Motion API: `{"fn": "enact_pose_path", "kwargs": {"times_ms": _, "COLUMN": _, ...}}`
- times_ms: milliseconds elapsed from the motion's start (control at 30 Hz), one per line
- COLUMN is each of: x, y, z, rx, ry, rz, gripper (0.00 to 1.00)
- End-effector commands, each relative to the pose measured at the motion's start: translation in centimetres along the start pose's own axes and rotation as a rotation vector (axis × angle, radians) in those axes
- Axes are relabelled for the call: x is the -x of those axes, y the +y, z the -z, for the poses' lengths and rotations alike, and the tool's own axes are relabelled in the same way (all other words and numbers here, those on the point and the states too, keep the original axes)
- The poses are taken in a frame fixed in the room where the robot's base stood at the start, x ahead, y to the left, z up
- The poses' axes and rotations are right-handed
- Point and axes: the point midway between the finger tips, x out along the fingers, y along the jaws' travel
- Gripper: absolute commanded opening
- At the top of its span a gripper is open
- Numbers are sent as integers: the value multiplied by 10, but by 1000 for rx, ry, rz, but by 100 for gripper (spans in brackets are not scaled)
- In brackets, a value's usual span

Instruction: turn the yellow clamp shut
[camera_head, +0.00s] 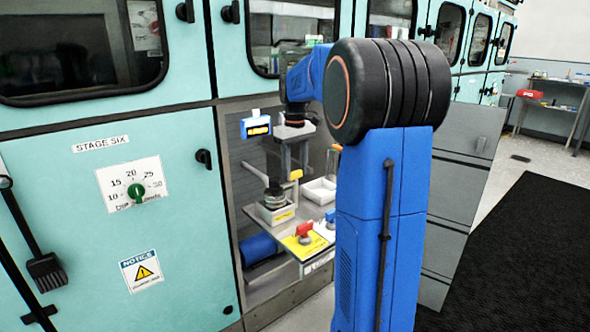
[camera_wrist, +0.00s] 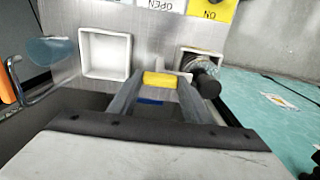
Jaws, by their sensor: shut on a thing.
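The yellow clamp (camera_wrist: 160,80) shows in the wrist view as a short yellow handle between my gripper's two fingertips (camera_wrist: 161,84). My gripper is shut on it. In the head view the yellow handle (camera_head: 296,174) is small, at the lower end of my gripper (camera_head: 291,168), above the shelf. A grey piece runs from the handle toward a dark round fitting (camera_wrist: 207,82) at its right in the wrist view. In the head view a round metal and black fitting (camera_head: 275,194) sits in a white tray just left of the handle. How far the clamp is turned cannot be told.
An empty white bin (camera_wrist: 105,54) stands left of the clamp in the wrist view. A red knob (camera_head: 304,229) on a yellow plate and a blue knob (camera_head: 330,215) are at the shelf's front. A blue display box (camera_head: 256,126) hangs close beside my arm.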

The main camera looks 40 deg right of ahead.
Motion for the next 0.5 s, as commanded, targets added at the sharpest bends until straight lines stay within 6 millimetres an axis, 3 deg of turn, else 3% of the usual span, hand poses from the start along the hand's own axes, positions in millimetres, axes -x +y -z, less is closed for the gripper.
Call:
{"fn": "enact_pose_path", "kwargs": {"times_ms": 367, "x": 1, "y": 0, "z": 0, "rx": 6, "ry": 2, "rz": -1, "gripper": 21}}
{"fn": "enact_pose_path", "kwargs": {"times_ms": 400, "x": 1, "y": 0, "z": 0, "rx": 6, "ry": 2, "rz": -1, "gripper": 46}}
{"fn": "enact_pose_path", "kwargs": {"times_ms": 467, "x": 1, "y": 0, "z": 0, "rx": 6, "ry": 2, "rz": -1, "gripper": 60}}
{"fn": "enact_pose_path", "kwargs": {"times_ms": 500, "x": 1, "y": 0, "z": 0, "rx": 5, "ry": 1, "rz": -1, "gripper": 62}}
